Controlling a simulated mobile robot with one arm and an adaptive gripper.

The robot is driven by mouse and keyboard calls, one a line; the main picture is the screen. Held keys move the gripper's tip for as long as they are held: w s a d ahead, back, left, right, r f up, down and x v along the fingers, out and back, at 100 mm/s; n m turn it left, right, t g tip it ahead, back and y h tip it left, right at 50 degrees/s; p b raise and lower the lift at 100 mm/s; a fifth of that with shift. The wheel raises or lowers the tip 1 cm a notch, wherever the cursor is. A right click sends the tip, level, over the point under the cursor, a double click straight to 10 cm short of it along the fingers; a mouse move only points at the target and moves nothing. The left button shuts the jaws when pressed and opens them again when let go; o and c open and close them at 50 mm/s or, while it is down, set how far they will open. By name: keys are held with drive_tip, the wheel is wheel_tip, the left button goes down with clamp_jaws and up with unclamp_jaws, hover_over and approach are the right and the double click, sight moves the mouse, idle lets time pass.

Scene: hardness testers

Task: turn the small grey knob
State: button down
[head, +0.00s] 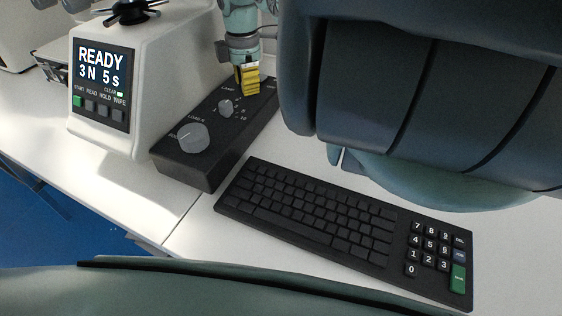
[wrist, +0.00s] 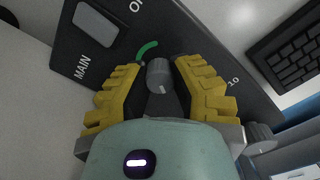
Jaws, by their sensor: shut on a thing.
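A small grey knob (wrist: 158,74) stands on the black control box, with a green arc printed beside it and a "10" mark to its right. It has a short pale pointer mark on its near side. My gripper (wrist: 158,70) has its yellow ridged fingers on either side of this knob and is shut on it. In the head view my gripper (head: 247,82) points down at the far end of the control box (head: 190,175) and hides the knob it holds.
A white switch (wrist: 95,25) marked MAIN is beside the held knob. A tester reading READY (head: 101,72) stands left, a keyboard (head: 310,215) right. My arm covers the upper right.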

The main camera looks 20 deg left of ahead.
drive_tip(key=shift+w+d+f+n+b, duration=0.1)
drive_tip(key=shift+n+b, duration=0.35)
drive_tip(key=shift+n, duration=0.55)
drive_tip(key=c, duration=0.7)
unclamp_jaws()
drive_tip(key=shift+c, duration=0.2)
wheel_tip(320, 180, up, 8)
drive_tip(key=shift+f, duration=0.15)
